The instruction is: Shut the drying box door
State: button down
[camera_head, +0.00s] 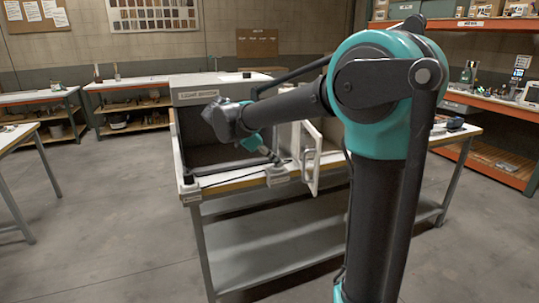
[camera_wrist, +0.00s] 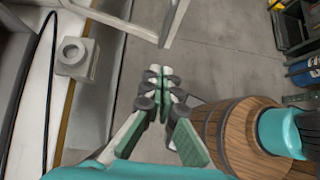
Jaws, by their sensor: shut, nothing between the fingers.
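In the wrist view a pale frame (camera_wrist: 130,18), which looks like the door, crosses the top. My gripper (camera_head: 277,162) is left of the door, low over the bench's front edge. In the wrist view its fingertips (camera_wrist: 160,72) are together and empty, just below the pale frame with a visible gap. Whether it touches the door in depth is unclear.
A small block with a round knob (camera_wrist: 75,55) sits at the bench edge beside my gripper, near a dark cable (camera_wrist: 33,90). A wooden barrel-like object (camera_wrist: 215,130) shows right. The floor in front is open.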

jog(key=w+d+f, duration=0.1)
jog(key=d+f, duration=0.1)
jog(key=d, duration=0.4)
jog(key=shift+w+d+f, duration=0.25)
jog(key=shift+w+f, duration=0.05)
jog(key=shift+f, duration=0.05)
